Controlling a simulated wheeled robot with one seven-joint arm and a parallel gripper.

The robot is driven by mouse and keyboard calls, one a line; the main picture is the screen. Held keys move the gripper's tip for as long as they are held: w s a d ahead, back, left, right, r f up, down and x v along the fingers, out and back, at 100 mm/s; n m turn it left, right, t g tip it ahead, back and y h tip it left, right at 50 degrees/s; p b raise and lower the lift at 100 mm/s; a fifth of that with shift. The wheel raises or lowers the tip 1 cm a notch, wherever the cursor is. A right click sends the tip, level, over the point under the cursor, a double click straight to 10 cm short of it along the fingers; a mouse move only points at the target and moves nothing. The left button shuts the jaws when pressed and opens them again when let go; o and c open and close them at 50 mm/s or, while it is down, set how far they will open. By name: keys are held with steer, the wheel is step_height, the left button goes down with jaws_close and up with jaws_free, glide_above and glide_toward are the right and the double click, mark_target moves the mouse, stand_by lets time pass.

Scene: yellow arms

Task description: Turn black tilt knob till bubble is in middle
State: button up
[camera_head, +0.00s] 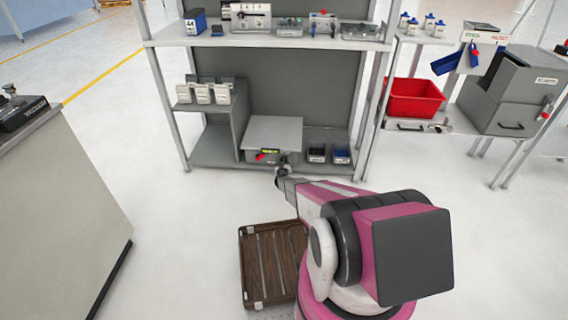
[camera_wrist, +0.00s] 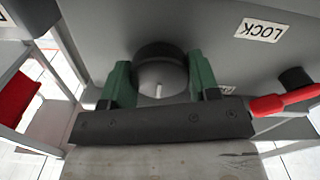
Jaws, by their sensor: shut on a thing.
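The black tilt knob (camera_wrist: 158,52) sits on the grey front face of a box-like device, with a short white mark at its lower edge. My gripper (camera_wrist: 160,78) has a green finger on each side of the knob and is shut on it. In the head view, my gripper (camera_head: 282,168) is at the front of the device (camera_head: 273,133), which stands on the low shelf. A small yellow-green level vial (camera_head: 270,149) shows on the device's front. The bubble is too small to make out. The knob is hidden in the head view.
A red lever (camera_wrist: 285,103) and another black knob (camera_wrist: 295,77) are right of my gripper in the wrist view, near a LOCK label (camera_wrist: 262,30).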

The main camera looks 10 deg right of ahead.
stand_by(0.4)
steer(key=o, duration=0.9)
